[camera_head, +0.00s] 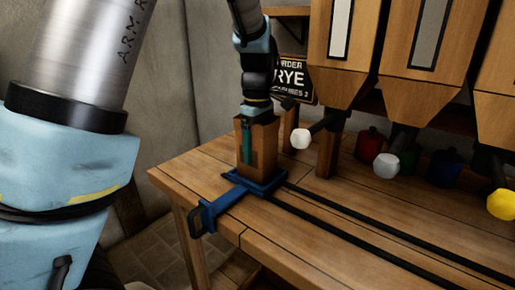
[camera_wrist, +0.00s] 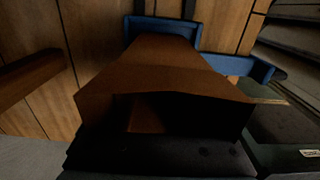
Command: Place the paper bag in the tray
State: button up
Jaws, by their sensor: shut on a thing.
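The brown paper bag (camera_head: 267,146) stands upright at the left end of the wooden table, at the blue tray (camera_head: 264,186). In the head view its bottom meets the tray; I cannot tell if it rests fully or hangs just above. My gripper (camera_head: 246,150) comes down from above, shut on the bag's wall. In the wrist view the open-topped bag (camera_wrist: 160,75) fills the middle, its inside dark. The blue tray rim (camera_wrist: 165,23) shows behind the bag's base. The bag hides most of the tray floor.
Two black rails (camera_head: 350,232) run right from the tray along the table (camera_head: 220,160). A blue handle (camera_head: 205,215) sticks out over the front edge. Wooden hoppers (camera_head: 340,60) with coloured knobs and a RYE sign (camera_head: 293,78) stand behind. The front right tabletop is mostly clear.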

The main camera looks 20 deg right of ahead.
jog(key=o, duration=1.3)
jog(key=shift+f, duration=0.1)
notch_tip(320, 180, up, 12)
jog(key=shift+r+b, duration=0.15)
jog(key=shift+b, duration=0.35)
